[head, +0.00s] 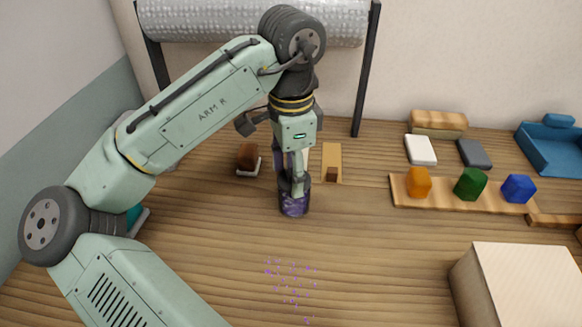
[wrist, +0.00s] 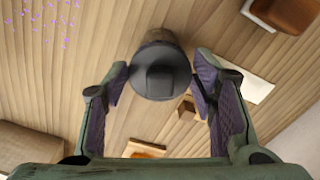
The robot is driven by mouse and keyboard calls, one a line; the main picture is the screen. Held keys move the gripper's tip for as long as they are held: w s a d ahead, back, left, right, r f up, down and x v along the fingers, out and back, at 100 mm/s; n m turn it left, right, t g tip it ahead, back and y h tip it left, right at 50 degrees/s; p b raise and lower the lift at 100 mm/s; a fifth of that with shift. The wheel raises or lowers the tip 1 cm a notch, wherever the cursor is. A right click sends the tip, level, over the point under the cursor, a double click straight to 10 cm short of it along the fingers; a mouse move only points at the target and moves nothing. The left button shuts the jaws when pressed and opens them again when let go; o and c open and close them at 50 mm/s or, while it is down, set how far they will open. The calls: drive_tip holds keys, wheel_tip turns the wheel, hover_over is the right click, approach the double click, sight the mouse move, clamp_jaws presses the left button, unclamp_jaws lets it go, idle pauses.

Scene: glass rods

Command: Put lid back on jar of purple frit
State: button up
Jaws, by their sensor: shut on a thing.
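The jar of purple frit (head: 294,207) stands upright on the wooden table, with purple showing low in its side. A dark grey round lid with a square raised knob (wrist: 160,78) fills the middle of the wrist view, covering the jar's top. In the head view the lid (head: 284,187) is at the jar's top, partly hidden by my finger. My gripper (head: 294,181) points down over the jar. In the wrist view my gripper (wrist: 163,66) has its purple-padded fingers on either side of the lid, shut on it. I cannot tell whether the lid is fully seated.
Spilled purple bits (head: 290,275) lie in front of the jar. A brown block (head: 247,157) and a small wooden stand (head: 332,162) are close behind. A board (head: 450,200) with orange, green and blue pieces is at right. A pale box (head: 520,285) stands front right.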

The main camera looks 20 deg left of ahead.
idle(0.3)
drive_tip(key=o, duration=1)
drive_tip(key=shift+c, duration=0.2)
drive_tip(key=shift+o, duration=0.5)
drive_tip(key=o, duration=0.4)
drive_tip(key=shift+r, duration=0.1)
drive_tip(key=shift+r+p, duration=1.3)
drive_tip(key=shift+p, duration=0.15)
drive_tip(key=shift+r+p, duration=0.4)
drive_tip(key=shift+r, duration=1.7)
drive_tip(key=shift+c, duration=0.3)
